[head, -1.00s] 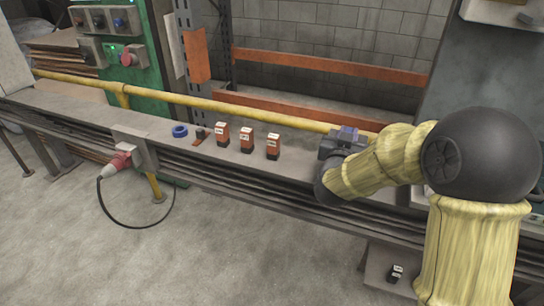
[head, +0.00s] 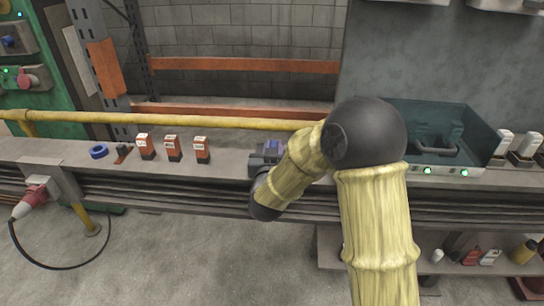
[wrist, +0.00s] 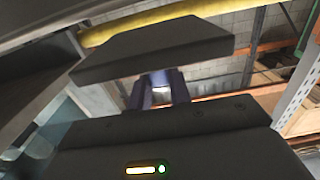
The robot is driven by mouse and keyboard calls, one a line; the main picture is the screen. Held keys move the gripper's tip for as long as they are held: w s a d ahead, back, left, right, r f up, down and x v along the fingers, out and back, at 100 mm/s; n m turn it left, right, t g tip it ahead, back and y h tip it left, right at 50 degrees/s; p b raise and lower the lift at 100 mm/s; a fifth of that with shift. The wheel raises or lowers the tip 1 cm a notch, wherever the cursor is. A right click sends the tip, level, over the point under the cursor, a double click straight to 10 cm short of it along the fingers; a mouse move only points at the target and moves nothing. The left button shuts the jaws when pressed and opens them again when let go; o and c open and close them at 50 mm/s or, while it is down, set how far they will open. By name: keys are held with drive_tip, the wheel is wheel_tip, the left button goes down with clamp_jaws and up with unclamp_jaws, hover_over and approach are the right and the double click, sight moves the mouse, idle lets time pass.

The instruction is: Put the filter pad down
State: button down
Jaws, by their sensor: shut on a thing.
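My gripper (head: 268,153) is over the long grey bench in the head view, right of the labelled orange-and-black boxes. In the wrist view, its bluish fingers (wrist: 160,88) are shut on a flat dark slab, which I take to be the filter pad (wrist: 155,45). The slab spans across the fingertips and hides part of them. In the head view my gripper and arm hide the pad, so I cannot tell its height above the bench.
A yellow pipe (head: 180,120) runs behind. A teal-walled unit (head: 480,135) with green lights and white-topped containers (head: 525,145) stand right. Bench stretches between boxes and gripper look clear.

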drive_tip(key=f, duration=0.1)
drive_tip(key=d+f, duration=0.1)
drive_tip(key=shift+w+f+b, duration=0.2)
drive_tip(key=shift+f+b, duration=0.1)
drive_tip(key=shift+f, duration=0.05)
drive_tip(key=shift+r, duration=0.1)
drive_tip(key=shift+s, duration=0.1)
drive_tip(key=c, duration=1.3)
unclamp_jaws()
drive_tip(key=shift+a, duration=0.15)
drive_tip(key=shift+r, duration=0.15)
drive_tip(key=s+p, duration=0.1)
drive_tip(key=s, duration=1.1)
drive_tip(key=shift+a+p, duration=0.2)
drive_tip(key=shift+p, duration=0.2)
